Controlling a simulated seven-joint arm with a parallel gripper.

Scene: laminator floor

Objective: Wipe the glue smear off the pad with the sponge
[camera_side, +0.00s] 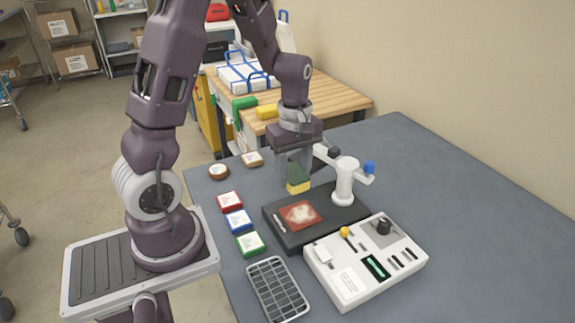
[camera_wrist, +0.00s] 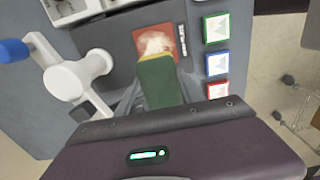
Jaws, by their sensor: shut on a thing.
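The sponge (camera_side: 298,183) is yellow below and dark green on top. My gripper (camera_side: 295,170) is shut on it and holds it over the far part of the dark base plate. In the wrist view the green sponge (camera_wrist: 160,82) sits between the fingers of my gripper (camera_wrist: 158,88) and overlaps the near edge of the pad. The pad (camera_side: 289,222) is a reddish-brown square on the dark base plate (camera_side: 345,215). A whitish glue smear (camera_side: 301,215) lies across its middle, and the smear also shows in the wrist view (camera_wrist: 157,44). I cannot tell whether the sponge touches the plate.
A white post with a side arm (camera_side: 344,182) and blue knob stands right of the sponge. A white control box (camera_side: 365,262) is in front. Red (camera_side: 229,201), blue (camera_side: 237,221) and green (camera_side: 250,243) blocks line the left. A grey grid tray (camera_side: 277,289) lies nearby. The table's right side is clear.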

